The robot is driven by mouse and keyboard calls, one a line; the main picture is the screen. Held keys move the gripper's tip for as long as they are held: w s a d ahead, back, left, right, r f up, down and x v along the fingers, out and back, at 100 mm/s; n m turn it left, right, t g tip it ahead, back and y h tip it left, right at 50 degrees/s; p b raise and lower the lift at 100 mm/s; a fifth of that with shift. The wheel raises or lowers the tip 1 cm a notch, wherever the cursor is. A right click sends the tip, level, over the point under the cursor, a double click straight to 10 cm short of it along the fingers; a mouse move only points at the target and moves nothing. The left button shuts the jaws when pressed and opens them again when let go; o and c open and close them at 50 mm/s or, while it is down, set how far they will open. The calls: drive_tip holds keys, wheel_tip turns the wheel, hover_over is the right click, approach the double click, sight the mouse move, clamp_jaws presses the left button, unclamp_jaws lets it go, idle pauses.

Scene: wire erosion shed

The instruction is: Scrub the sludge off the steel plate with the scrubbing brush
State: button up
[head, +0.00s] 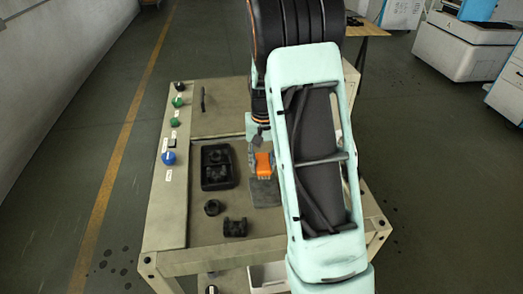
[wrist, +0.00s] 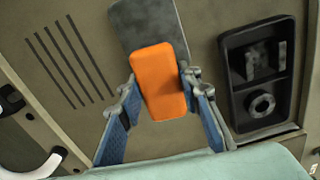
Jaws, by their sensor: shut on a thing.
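I cannot tell whether the brush touches the plate. I cannot make out sludge clearly on the visible part of the plate.
A black tray (head: 219,186) holding dark parts lies left of the plate. A dark ring (head: 212,208) and a dark block (head: 235,228) lie in front of it. Knobs, including a blue one (head: 168,158), line the bench's left edge. My arm hides the bench's right side.

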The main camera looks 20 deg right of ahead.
drive_tip(key=shift+r+p, duration=1)
drive_tip(key=shift+r, duration=0.95)
